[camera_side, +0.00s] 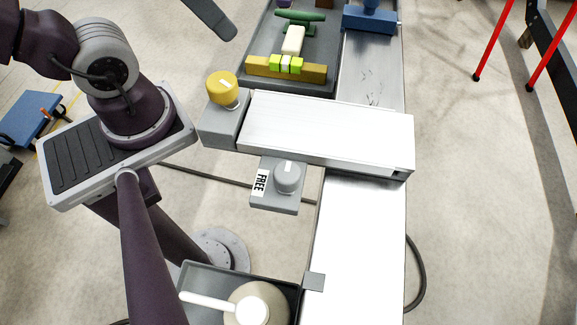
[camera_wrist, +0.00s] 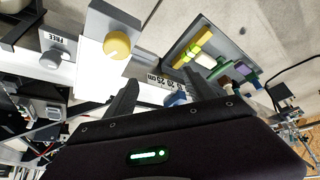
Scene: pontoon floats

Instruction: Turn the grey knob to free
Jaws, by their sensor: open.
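The grey knob (camera_side: 288,177) sits on a small grey block at the front side of a pale beam. A white label reading FREE (camera_side: 261,182) is on the block, left of the knob. A small pale mark shows on the knob's top, but its exact direction is hard to tell. In the wrist view the grey knob (camera_wrist: 50,60) is at the far left, beside its label. My gripper (camera_wrist: 160,79) is open, with nothing between its fingers, well to the right of the grey knob in that view.
A yellow knob (camera_side: 222,88) stands on a grey block at the beam's left end. The pale beam (camera_side: 320,128) crosses a metal rail (camera_side: 355,240). A dark tray (camera_side: 247,60) with coloured pieces is behind; another tray (camera_side: 198,278) holds a round white-topped thing in front.

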